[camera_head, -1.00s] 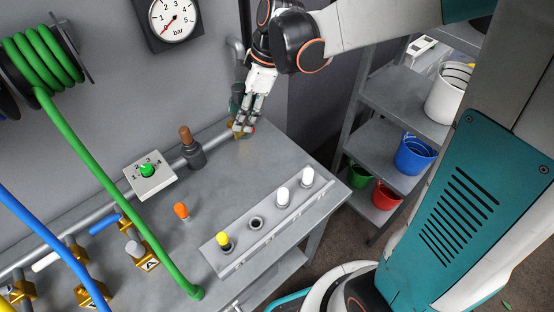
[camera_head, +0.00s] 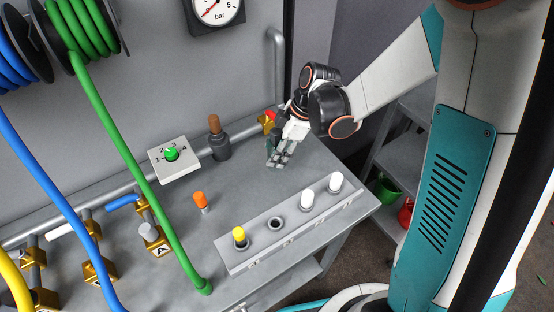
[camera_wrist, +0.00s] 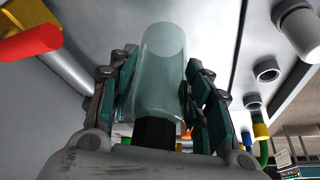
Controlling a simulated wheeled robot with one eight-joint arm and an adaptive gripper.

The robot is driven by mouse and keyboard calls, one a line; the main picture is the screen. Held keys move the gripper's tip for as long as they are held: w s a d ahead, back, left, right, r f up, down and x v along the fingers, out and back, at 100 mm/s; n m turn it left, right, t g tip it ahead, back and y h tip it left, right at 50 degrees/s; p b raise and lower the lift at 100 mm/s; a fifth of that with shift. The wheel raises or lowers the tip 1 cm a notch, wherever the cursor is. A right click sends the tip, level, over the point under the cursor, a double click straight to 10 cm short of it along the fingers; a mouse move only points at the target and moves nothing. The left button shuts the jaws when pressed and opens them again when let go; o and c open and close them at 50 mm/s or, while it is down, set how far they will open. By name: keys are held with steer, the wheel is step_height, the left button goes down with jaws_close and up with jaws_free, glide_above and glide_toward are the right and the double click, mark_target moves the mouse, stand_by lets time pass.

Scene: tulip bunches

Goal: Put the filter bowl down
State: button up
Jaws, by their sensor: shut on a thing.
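My gripper (camera_head: 278,153) is over the back right part of the grey bench (camera_head: 325,162), in front of the brass valve with a red knob (camera_head: 268,119). In the wrist view my gripper (camera_wrist: 163,100) is shut on the filter bowl (camera_wrist: 160,65), a clear, pale-green cylinder held between the two dark green finger pads. In the head view the fingers mostly hide the bowl. I cannot tell whether it touches the bench top.
A grey rack (camera_head: 275,244) with yellow and white pegs and an empty socket lies along the front edge. Bench around the gripper is clear.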

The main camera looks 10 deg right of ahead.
steer(key=shift+f+b, duration=0.5)
steer(key=shift+f, duration=1.3)
steer(key=shift+f, duration=0.1)
steer(key=o, duration=1)
steer(key=shift+o, duration=0.2)
steer(key=p+v, duration=0.4)
steer(key=v, duration=0.8)
steer(key=s+d+r+m+t+h, duration=0.2)
steer(key=s+d+r+m+t, duration=0.1)
steer(key=s+r+m, duration=0.3)
steer(key=s+d+r+m+t+h, duration=0.2)
steer(key=s+r+m+t, duration=0.1)
steer(key=s+r+m, duration=0.4)
steer(key=shift+s+d+m+t+h, duration=0.35)
steer(key=shift+s+m, duration=0.6)
steer(key=shift+m, duration=1.05)
